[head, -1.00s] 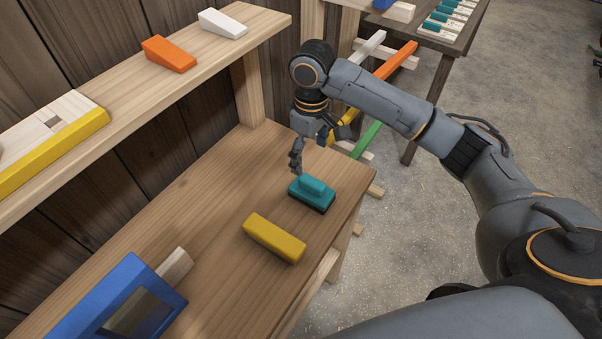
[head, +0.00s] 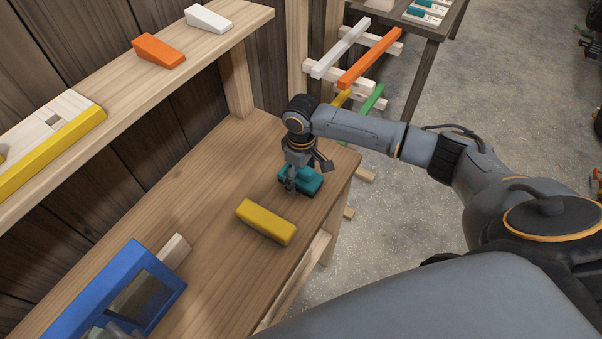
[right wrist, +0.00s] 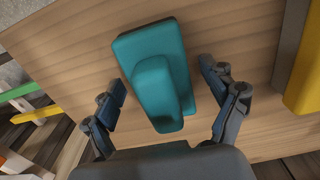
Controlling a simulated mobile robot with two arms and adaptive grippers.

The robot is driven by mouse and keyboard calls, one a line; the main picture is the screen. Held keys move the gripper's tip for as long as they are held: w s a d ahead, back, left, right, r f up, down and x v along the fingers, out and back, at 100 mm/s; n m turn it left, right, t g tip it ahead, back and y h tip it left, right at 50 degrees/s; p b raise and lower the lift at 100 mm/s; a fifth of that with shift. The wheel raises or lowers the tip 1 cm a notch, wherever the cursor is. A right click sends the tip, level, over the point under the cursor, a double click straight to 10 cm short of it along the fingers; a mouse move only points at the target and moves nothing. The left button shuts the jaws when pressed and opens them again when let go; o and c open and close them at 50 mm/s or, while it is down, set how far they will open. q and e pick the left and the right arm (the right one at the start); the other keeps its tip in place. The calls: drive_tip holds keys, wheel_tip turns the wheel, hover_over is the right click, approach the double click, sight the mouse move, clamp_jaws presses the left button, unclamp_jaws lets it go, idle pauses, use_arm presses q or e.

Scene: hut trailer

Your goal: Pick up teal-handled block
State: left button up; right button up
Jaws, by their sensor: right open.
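The teal-handled block (head: 312,181) lies on the wooden workbench (head: 190,200) near its right edge, partly hidden behind my right gripper in the head view. In the right wrist view the block (right wrist: 125,45) shows a flat teal base with a raised teal handle (right wrist: 155,90) on top. My right gripper (head: 290,186) is over the block, pointing down. In the right wrist view its open fingers (right wrist: 165,90) stand on either side of the handle, with a gap on both sides. My left gripper is not clearly in view.
A yellow block (head: 265,222) lies on the bench close to the teal block. A blue frame (head: 90,290) stands at the lower left. A shelf (head: 130,75) with orange (head: 158,51) and white wedges (head: 207,19) runs above the bench's back. Bare bench lies left of the gripper.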

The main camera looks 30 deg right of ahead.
drive_tip(key=shift+f, duration=0.1)
drive_tip(key=shift+c, duration=0.2)
drive_tip(key=c, duration=1.4)
drive_tip(key=shift+o, duration=0.2)
drive_tip(key=shift+w+r, duration=0.1)
drive_tip(key=shift+r, duration=0.4)
wheel_tip(320, 180, up, 2)
drive_tip(key=shift+r+b, duration=0.15)
drive_tip(key=shift+b, duration=0.2)
drive_tip(key=s+r, duration=0.2)
drive_tip(key=s+a+r+b, duration=0.1)
drive_tip(key=s+r, duration=0.1)
drive_tip(key=shift+s+r, duration=0.15)
drive_tip(key=shift+r, duration=0.2)
use_arm(q)
drive_tip(key=f, duration=0.1)
drive_tip(key=s+f+b, duration=0.1)
drive_tip(key=f, duration=0.1)
drive_tip(key=shift+s+f, duration=0.1)
drive_tip(key=shift+f, duration=0.05)
use_arm(e)
drive_tip(key=s+a+r, duration=0.1)
drive_tip(key=s+r, duration=0.4)
drive_tip(key=s, duration=0.4)
drive_tip(key=shift+s+a, duration=0.3)
drive_tip(key=shift+a, duration=0.05)
